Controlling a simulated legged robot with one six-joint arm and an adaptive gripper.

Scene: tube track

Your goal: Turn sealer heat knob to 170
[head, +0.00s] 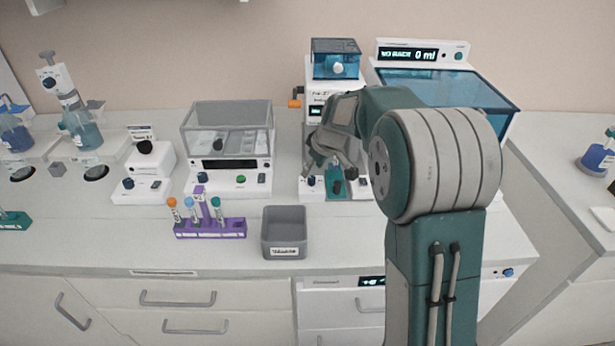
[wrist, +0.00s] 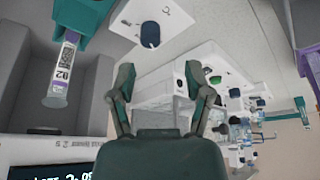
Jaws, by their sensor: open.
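The white sealer (head: 316,98), with a blue-lidded box on top and an orange handle at its side, stands on the bench, partly hidden behind my arm. At its base a small dark blue knob (head: 311,181) shows left of a teal part (head: 335,191). A dark blue knob (wrist: 150,35) on a white panel also shows in the wrist view, beyond my fingertips; its setting is not readable. My gripper (head: 331,166) is open and empty above the sealer's base. In the wrist view its two fingers (wrist: 165,93) stand apart, not touching the knob.
A labelled tube (wrist: 60,75) in a teal holder is close on the wrist view's left. A grey bin (head: 284,235) and a purple tube rack (head: 210,228) stand front left. A blue-lidded machine (head: 445,88) stands behind my arm.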

